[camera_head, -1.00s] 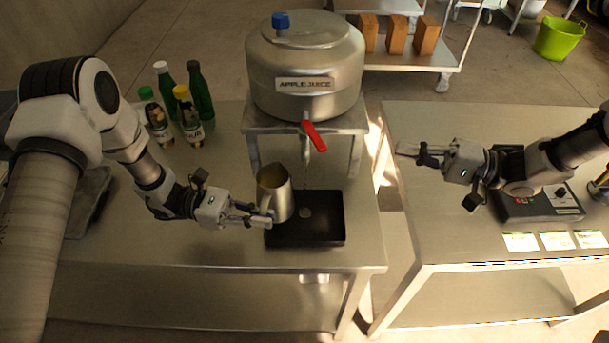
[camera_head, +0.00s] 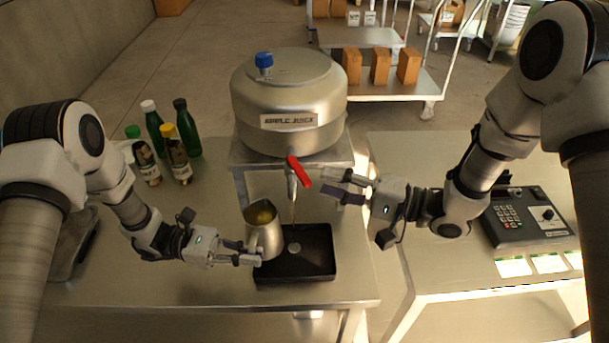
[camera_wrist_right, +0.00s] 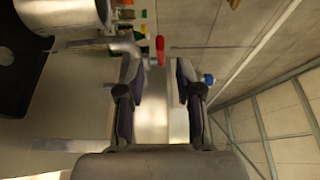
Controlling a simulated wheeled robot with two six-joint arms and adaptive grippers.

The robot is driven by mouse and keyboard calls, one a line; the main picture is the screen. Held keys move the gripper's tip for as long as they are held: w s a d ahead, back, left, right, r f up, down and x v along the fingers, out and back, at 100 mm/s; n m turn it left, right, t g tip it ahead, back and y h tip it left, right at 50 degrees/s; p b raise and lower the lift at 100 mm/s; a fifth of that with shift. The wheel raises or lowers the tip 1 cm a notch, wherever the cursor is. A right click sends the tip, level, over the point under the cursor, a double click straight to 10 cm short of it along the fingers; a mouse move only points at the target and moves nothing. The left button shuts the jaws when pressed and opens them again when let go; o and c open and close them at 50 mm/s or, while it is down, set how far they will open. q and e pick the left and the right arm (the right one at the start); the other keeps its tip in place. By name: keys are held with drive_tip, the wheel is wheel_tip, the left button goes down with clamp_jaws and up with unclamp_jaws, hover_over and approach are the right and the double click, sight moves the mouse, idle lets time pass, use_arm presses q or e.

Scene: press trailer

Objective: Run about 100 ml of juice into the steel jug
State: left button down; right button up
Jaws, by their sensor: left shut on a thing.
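The steel jug (camera_head: 268,239) stands upright at the left of the black drip tray (camera_head: 325,268), left of the tap spout (camera_head: 291,186). Its inside looks yellowish; the level cannot be read. My left gripper (camera_head: 254,253) is shut on the jug at its handle side. The juice tank (camera_head: 255,103), labelled apple juice, stands on a raised stand. Its red tap lever (camera_head: 300,172) slants down to the right. My right gripper (camera_head: 335,187) is open and empty, just right of the lever. In the right wrist view the red lever (camera_wrist_right: 160,50) shows beyond the open fingertips.
Several bottles (camera_head: 178,160) stand left of the tank. A keypad device (camera_head: 525,215) and cards (camera_head: 513,266) are on the right table (camera_head: 420,255). A gap separates the two tables. A trolley (camera_head: 390,103) with brown boxes (camera_head: 380,66) stands behind.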

sight(303, 174)
drive_tip(key=x, duration=0.6)
drive_tip(key=shift+s+a, duration=0.1)
drive_tip(key=shift+a, duration=0.1)
drive_tip(key=shift+d, duration=0.1)
clamp_jaws()
drive_tip(key=shift+g, duration=0.3)
drive_tip(key=n+g, duration=0.1)
drive_tip(key=g, duration=0.1)
drive_tip(key=w+d+n+g+y, duration=0.1)
drive_tip(key=n+g, duration=0.1)
drive_tip(key=g, duration=0.1)
drive_tip(key=d+n+g, duration=0.1)
drive_tip(key=n+g, duration=0.1)
drive_tip(key=shift+w, duration=0.35)
drive_tip(key=n+g, duration=0.2)
drive_tip(key=w+d+n+g+h, duration=0.1)
drive_tip(key=g, duration=0.2)
drive_tip(key=w+n+g+h, duration=0.1)
drive_tip(key=n+g, duration=0.1)
drive_tip(key=g, duration=0.1)
drive_tip(key=shift+w+d+n, duration=0.1)
drive_tip(key=shift+d+n, duration=0.05)
drive_tip(key=shift+n, duration=0.15)
drive_tip(key=shift+g, duration=0.3)
